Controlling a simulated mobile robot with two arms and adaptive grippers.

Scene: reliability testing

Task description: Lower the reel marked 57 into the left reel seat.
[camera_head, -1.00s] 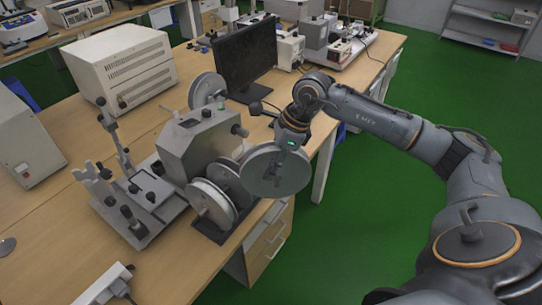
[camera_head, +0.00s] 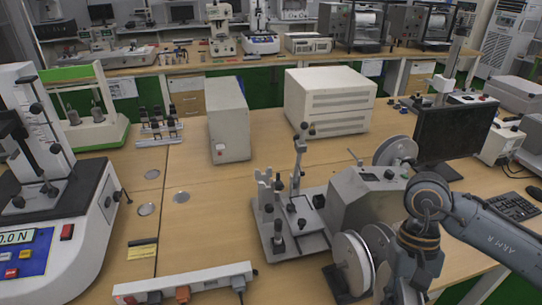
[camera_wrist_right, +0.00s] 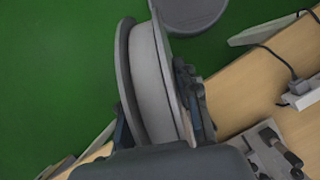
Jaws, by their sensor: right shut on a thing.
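My right gripper (camera_wrist_right: 155,106) is shut on a reel (camera_wrist_right: 152,75) with pale winding between two grey flanges; no number on it can be read. In the head view my right wrist (camera_head: 418,245) points down beside the grey machine (camera_head: 368,205), at the lower right. I cannot make out the left reel seat. My left gripper is not in view.
A grey fixture with posts (camera_head: 292,225) stands left of the machine. A power strip (camera_head: 190,284) lies at the front. A monitor (camera_head: 455,138) and a round disc (camera_head: 395,151) stand behind. Bare tabletop (camera_head: 200,230) lies left of the fixture.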

